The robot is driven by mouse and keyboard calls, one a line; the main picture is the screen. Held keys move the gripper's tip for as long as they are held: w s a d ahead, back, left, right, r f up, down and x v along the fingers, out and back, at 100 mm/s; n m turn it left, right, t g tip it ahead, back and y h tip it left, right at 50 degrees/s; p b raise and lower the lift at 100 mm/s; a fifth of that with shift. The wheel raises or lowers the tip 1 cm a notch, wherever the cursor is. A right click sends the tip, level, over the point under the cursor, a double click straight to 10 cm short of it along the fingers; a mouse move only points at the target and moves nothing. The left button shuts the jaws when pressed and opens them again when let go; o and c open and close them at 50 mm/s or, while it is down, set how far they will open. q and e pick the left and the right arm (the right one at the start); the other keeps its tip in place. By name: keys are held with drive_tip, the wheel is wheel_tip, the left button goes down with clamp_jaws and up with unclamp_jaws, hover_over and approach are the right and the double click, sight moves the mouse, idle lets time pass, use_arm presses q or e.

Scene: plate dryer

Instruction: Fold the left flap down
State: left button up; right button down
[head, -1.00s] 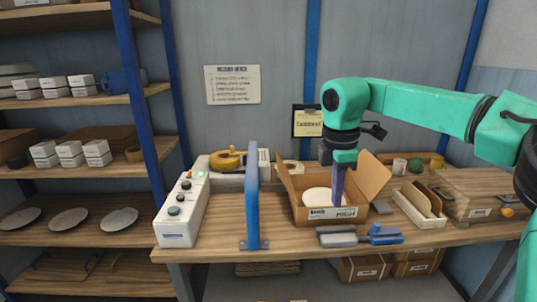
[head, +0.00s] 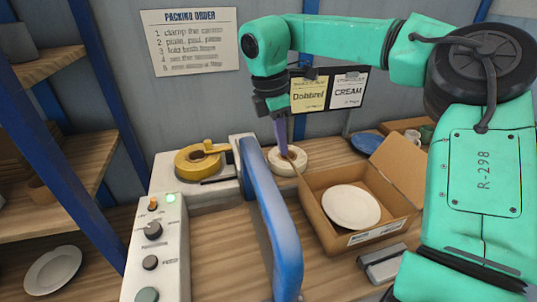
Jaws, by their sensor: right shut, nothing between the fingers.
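The open cardboard box (head: 333,234) stands on the workbench with a white plate (head: 351,206) lying flat inside. Its right flap (head: 398,165) stands up, leaning outward. The left flap shows only as a thin brown edge near the box's left back corner; the blue post may cover part of that side, and I cannot tell its exact tilt. My right gripper (head: 283,148) points down, shut and empty, above and left of the box, close to that left edge. I cannot tell whether it touches the flap. My left gripper is not in view.
A blue upright post (head: 268,220) stands just left of the box. A control box with knobs (head: 157,248) and a yellow tape roll (head: 198,158) are further left. A grey tool (head: 384,263) lies in front of the box.

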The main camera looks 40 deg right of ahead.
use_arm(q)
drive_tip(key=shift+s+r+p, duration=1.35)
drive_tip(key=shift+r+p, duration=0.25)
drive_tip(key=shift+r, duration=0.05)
use_arm(e)
wheel_tip(320, 180, down, 9)
drive_tip(key=s+d, duration=0.2)
drive_tip(key=s, duration=0.1)
